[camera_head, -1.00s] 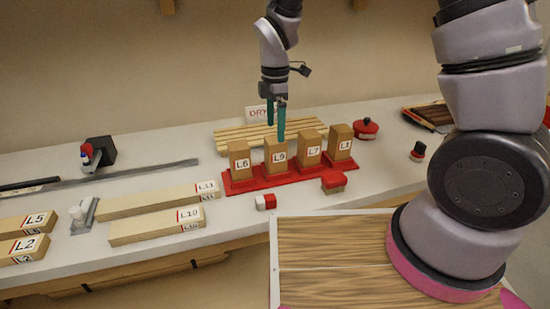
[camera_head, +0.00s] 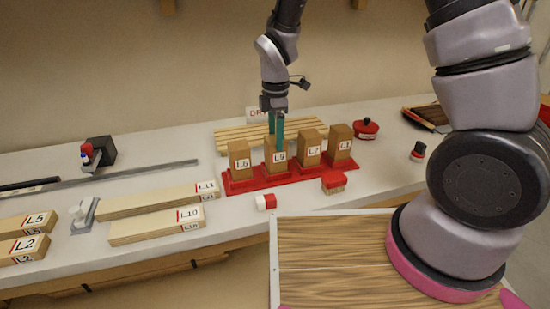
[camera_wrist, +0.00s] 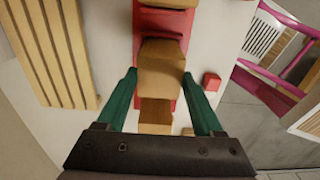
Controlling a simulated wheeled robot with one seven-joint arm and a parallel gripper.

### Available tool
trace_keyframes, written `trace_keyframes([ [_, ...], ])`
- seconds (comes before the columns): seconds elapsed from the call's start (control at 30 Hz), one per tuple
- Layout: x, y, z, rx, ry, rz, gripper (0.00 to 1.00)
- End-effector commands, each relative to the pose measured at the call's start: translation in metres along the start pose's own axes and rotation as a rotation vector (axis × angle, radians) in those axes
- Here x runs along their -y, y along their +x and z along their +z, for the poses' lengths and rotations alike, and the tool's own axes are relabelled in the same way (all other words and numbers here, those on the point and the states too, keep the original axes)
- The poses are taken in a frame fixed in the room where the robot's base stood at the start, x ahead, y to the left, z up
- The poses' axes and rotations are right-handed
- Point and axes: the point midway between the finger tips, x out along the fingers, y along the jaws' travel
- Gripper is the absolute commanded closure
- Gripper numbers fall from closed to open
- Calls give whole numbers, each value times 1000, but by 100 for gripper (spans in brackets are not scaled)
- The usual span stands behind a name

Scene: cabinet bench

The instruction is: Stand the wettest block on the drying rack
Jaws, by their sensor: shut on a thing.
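Upright wooden blocks L6 (camera_head: 240,160), L9 (camera_head: 276,161), L7 (camera_head: 309,149) and L1 (camera_head: 340,143) stand in a row in a red holder (camera_head: 245,185). My gripper (camera_head: 276,144) points down and is shut on block L9, with its green fingers at the upper part. The wrist view shows a block (camera_wrist: 162,70) between the fingertips (camera_wrist: 160,76). The slatted wooden drying rack (camera_head: 230,135) lies just behind the row and shows at the left in the wrist view (camera_wrist: 45,50). A partly hidden DRY sign (camera_head: 256,114) stands behind it. I cannot tell which block is wettest.
Long boards L10 (camera_head: 155,227) and L11 (camera_head: 155,200) lie left of the holder, with L2 (camera_head: 25,248) and L5 (camera_head: 25,225) farther left. A red pot (camera_head: 366,129) stands at right.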

Motion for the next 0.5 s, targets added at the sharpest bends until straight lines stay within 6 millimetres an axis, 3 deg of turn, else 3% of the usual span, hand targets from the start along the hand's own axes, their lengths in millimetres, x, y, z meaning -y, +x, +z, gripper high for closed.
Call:
trace_keyframes([
  [0.5, -1, -47, 0, -2, 1, 4, 87],
])
